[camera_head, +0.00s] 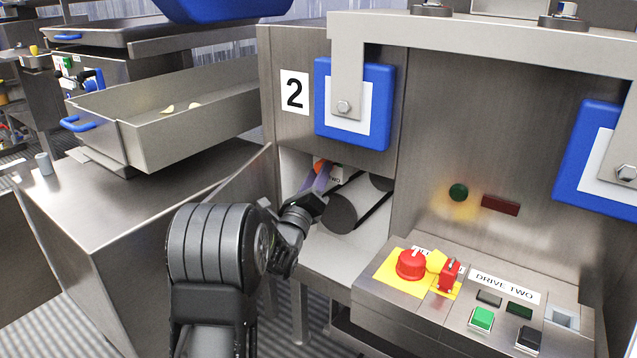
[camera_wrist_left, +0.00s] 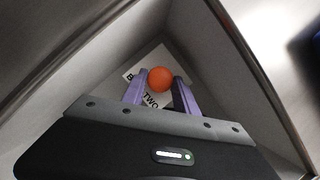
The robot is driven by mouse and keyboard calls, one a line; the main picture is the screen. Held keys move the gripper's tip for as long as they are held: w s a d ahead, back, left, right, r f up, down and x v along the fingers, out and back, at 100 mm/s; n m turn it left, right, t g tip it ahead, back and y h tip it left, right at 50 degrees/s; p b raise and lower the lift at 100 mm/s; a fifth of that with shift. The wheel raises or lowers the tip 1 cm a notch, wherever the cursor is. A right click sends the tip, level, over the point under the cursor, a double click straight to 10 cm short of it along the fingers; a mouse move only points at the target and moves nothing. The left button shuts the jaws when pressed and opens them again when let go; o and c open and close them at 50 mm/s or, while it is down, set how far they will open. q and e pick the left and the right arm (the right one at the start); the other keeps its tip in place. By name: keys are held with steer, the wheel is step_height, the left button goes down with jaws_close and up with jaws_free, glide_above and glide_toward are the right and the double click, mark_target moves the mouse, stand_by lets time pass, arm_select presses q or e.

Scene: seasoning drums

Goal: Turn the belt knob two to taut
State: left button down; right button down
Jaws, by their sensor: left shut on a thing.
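The belt knob is an orange ball (camera_wrist_left: 160,79) in the left wrist view, in front of a white label on which "TWO" can be read. In the head view the orange knob (camera_head: 320,168) shows in part, inside the opening under the number 2 panel. My left gripper (camera_wrist_left: 160,90) has its purple fingers on both sides of the knob and is shut on it. In the head view the left gripper (camera_head: 318,182) reaches into the opening from the front left. The dark roller and belt (camera_head: 343,212) are just right of the gripper. The right gripper is not in view.
A steel frame encloses the opening. A blue-edged guard (camera_head: 325,120) hangs above it. The drive two control box (camera_head: 395,285) stands at the right with a red stop button (camera_head: 411,263) and a green button (camera_head: 481,319). A steel tray (camera_head: 190,130) is at the left.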

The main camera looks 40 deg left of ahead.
arm_select(q)
steer(key=shift+f+m, duration=0.1)
steer(key=shift+m, duration=0.3)
steer(key=c, duration=0.9)
jaws_free()
steer(key=shift+c, duration=0.2)
steer(key=v, duration=0.7)
steer(key=shift+s+f+p, duration=0.2)
steer(key=shift+s+p, duration=0.15)
steer(key=shift+p, duration=0.05)
steer(key=shift+s, duration=0.1)
